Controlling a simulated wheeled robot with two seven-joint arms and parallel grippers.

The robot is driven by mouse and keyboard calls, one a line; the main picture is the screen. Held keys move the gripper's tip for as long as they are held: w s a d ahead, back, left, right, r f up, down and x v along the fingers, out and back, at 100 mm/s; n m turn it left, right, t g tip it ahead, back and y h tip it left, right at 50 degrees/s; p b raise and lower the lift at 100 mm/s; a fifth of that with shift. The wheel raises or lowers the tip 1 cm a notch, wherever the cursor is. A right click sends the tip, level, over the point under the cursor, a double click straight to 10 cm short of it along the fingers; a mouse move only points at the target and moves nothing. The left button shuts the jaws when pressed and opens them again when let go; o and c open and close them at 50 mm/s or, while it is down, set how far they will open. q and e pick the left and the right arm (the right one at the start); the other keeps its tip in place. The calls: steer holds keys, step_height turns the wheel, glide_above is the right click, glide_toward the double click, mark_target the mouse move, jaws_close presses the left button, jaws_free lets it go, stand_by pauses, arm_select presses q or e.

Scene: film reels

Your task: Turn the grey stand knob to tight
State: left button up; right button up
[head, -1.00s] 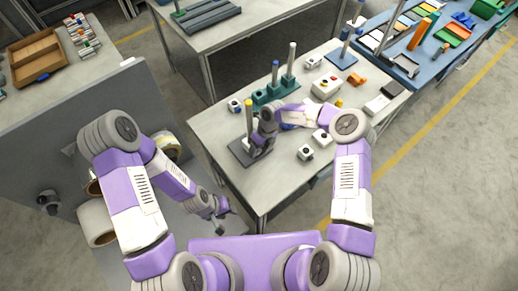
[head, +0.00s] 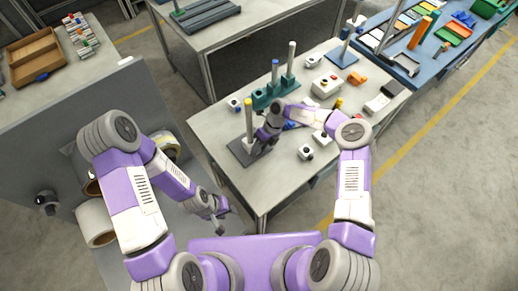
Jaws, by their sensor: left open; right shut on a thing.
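The grey stand is a dark flat base (head: 238,152) with an upright pale post (head: 249,122) tipped in yellow, near the left edge of the middle table. My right gripper (head: 262,144) reaches down at the right side of this post, low over the base. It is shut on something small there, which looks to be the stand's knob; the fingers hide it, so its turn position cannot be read. My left gripper (head: 219,222) is open and empty, low and left of the table's front corner, well apart from the stand.
A white box with a red button (head: 326,86) is farther back. The table's front left corner (head: 258,205) is clear.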

arm_select(q)
steer(key=shift+f, duration=0.1)
arm_select(e)
steer(key=o, duration=1)
steer(key=shift+o, duration=0.2)
